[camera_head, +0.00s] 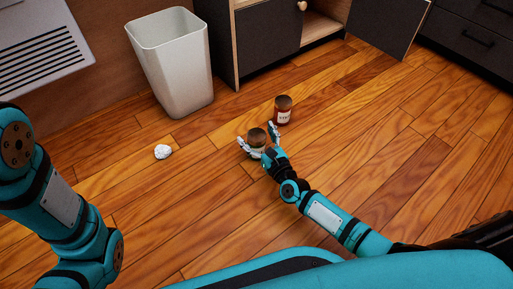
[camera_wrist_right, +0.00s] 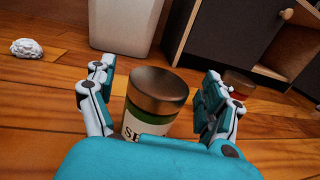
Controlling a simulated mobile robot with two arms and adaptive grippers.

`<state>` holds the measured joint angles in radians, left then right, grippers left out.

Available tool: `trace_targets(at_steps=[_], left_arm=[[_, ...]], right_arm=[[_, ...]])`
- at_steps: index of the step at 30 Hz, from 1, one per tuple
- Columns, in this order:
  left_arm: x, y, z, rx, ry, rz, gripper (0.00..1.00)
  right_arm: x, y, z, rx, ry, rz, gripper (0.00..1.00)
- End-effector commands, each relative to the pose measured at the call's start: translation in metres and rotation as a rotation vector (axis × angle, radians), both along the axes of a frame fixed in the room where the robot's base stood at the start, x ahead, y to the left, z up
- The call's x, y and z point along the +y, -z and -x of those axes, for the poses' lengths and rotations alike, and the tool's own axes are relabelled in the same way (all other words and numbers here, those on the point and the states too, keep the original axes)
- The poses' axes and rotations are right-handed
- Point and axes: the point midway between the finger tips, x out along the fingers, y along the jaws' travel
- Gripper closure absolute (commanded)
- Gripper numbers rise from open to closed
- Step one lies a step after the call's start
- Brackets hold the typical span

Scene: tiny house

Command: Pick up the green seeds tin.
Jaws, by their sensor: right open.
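The green seeds tin (camera_wrist_right: 158,94) stands upright on the wood floor in the right wrist view, with a dark brown lid and a pale label that reads "SE". The rest of its label is hidden by my wrist. In the head view the tin (camera_head: 257,138) shows mostly its lid. My right gripper (camera_head: 258,138) is open, with one finger on each side of the tin. In the right wrist view the gripper (camera_wrist_right: 155,95) shows a gap between each finger and the tin. My left arm is at the left of the head view; its gripper is out of frame.
A red jar (camera_head: 283,110) with a brown lid stands just behind the right gripper's finger. A crumpled white paper ball (camera_head: 162,152) lies to the left. A white bin (camera_head: 172,65) and an open dark cabinet (camera_head: 268,42) stand behind. The floor to the right is clear.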

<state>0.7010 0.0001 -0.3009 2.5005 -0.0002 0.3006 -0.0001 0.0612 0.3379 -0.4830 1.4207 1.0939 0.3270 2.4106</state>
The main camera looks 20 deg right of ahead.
Motion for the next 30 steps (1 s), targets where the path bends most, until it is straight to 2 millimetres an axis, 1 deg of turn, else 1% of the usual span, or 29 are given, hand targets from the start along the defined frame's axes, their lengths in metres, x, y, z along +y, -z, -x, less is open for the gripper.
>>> trace_targets(at_steps=[2,8,21,24,30], left_arm=[[0.0,0.0021,-0.0001,0.0,0.0,0.0,1.0],[0.0,0.0011,-0.0002,0.001,0.0,0.0,1.0],[0.0,0.0011,-0.0005,0.002,0.0,0.0,1.0],[0.0001,0.001,-0.0006,0.002,-0.001,0.0,1.0],[0.0001,0.0008,-0.0007,0.002,-0.001,0.0,1.0]], right_arm=[[0.0007,-0.0001,-0.0039,-0.001,0.0,0.0,0.15],[0.0008,-0.0009,-0.0039,0.0,0.0,0.0,0.15],[0.0008,-0.0006,-0.0035,0.0,0.0,0.0,0.73],[0.0007,-0.0016,-0.0038,-0.002,0.0,0.0,0.84],[0.0007,-0.0017,-0.0038,-0.001,0.0,0.0,0.84]])
